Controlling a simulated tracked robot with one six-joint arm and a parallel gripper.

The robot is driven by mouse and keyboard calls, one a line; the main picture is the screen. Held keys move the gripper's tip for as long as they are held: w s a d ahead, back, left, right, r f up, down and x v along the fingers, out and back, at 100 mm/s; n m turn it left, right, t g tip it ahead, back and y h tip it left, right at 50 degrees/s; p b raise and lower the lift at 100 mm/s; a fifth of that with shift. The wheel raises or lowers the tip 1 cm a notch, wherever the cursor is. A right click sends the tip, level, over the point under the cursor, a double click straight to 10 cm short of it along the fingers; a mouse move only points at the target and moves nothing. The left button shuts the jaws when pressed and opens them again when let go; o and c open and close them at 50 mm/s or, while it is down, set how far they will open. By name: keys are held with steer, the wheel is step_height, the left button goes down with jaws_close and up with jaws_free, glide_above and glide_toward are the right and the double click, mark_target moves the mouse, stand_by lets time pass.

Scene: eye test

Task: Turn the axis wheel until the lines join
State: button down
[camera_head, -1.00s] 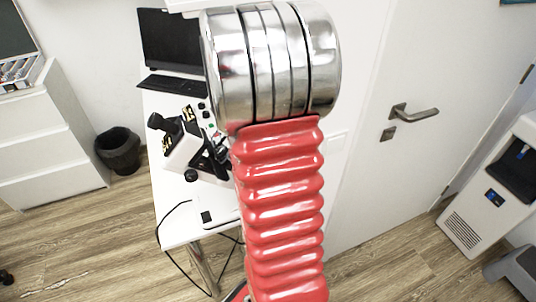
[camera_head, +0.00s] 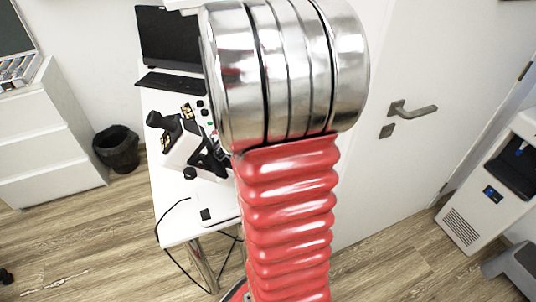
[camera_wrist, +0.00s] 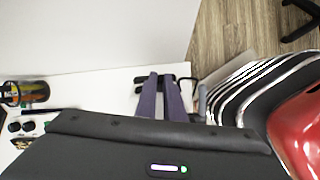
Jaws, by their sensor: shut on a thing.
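The black-and-white optical instrument (camera_head: 187,143) stands on the white table in the head view, its right side partly hidden by my arm. In the wrist view, the two purplish fingers of my gripper (camera_wrist: 161,78) come close together at their tips. A small dark part, which I take for the axis wheel (camera_wrist: 140,82), shows at and beside the tips, mostly hidden by them. The gripper is shut on it. My gripper is hidden behind my arm in the head view. The lines do not show in either view.
The white table (camera_head: 172,222) also holds a monitor (camera_head: 170,38), a keyboard (camera_head: 171,83) and a phone-like device (camera_head: 206,215). A cable hangs at its front. A black bin (camera_head: 117,150) and white drawers (camera_head: 40,150) stand left, a water dispenser (camera_head: 490,190) right.

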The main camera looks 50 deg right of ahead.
steer(key=shift+s+a+m, duration=0.15)
steer(key=shift+m, duration=0.15)
steer(key=c, duration=1.9)
jaws_free()
steer(key=shift+o, duration=0.2)
steer(key=v, duration=1.3)
steer(key=shift+a+r, duration=0.25)
steer(key=shift+a, duration=0.05)
